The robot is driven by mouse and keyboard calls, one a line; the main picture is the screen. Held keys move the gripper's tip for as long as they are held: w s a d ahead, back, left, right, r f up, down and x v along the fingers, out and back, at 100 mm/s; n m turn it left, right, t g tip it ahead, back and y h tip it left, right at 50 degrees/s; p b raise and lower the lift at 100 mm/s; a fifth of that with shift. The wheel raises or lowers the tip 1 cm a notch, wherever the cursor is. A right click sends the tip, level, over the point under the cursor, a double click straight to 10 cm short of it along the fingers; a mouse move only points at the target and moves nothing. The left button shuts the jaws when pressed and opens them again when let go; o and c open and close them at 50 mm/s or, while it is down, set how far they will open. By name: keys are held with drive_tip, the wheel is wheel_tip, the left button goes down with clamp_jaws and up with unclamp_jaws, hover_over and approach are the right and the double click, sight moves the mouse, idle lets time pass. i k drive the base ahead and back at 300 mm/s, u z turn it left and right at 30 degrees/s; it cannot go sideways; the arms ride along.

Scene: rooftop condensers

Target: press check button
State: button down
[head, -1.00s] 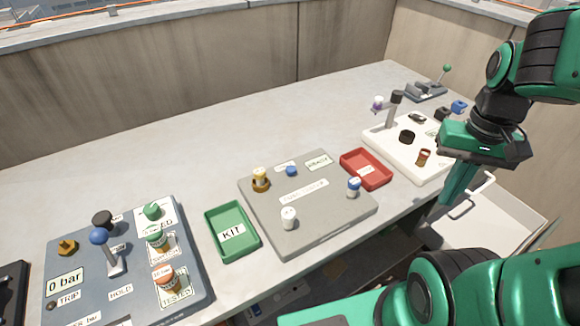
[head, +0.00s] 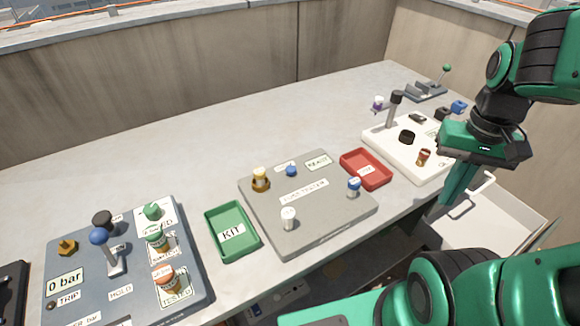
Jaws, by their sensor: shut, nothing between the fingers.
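The grey tester board (head: 330,222) lies in the middle of the bench. A small blue button (head: 291,171) sits near its back edge, beside a small display plate (head: 319,162) that seems to read READY. No label saying check is legible. A yellow-brown cylinder (head: 260,180), a white cylinder (head: 288,218) and a blue-and-white cylinder (head: 353,187) stand on the board. My gripper (head: 446,203) is shut and empty at the right, pointing down by the bench's front edge, well apart from the blue button.
A green KIT tray (head: 212,218) is left of the board, a red tray (head: 347,164) right. A white panel (head: 385,147) with a black knob (head: 407,137) stands near my gripper.

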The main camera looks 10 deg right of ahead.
sight(291, 170)
drive_tip(key=u, duration=1.7)
drive_tip(key=k, duration=1.75)
drive_tip(key=z, duration=0.8)
drive_tip(key=i, duration=1)
